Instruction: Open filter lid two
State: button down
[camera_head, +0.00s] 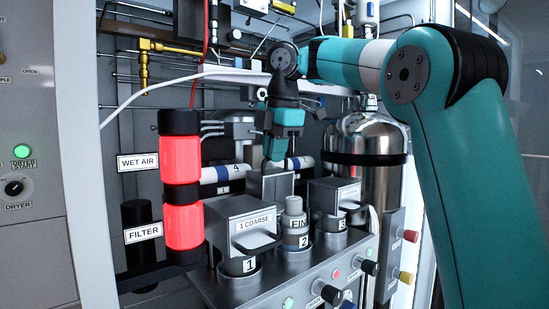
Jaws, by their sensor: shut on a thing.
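Filter lid two (270,186) is a grey metal box lid in the middle of the filter row. It stands raised and set back, behind the pale filter cartridge (293,219), whose label is partly readable as "FIN". The cartridge shows uncovered above the housing marked 2 (303,241). My gripper (275,153) points down and is shut at the upper edge of lid two. The exact contact at the fingertips is partly hidden.
Lid one (243,222), marked "1 COARSE", covers the left housing. Lid three (336,195) covers the right one. Red lit columns (182,187) stand left, a steel tank (371,165) behind right. Knobs and buttons line the front panel (318,277).

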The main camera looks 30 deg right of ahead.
jog(key=c, duration=1.2)
grip_release()
jog(key=p+v, duration=1.6)
jog(key=v, duration=0.1)
jog(key=shift+a+r, duration=0.1)
jog(key=shift+r, duration=0.1)
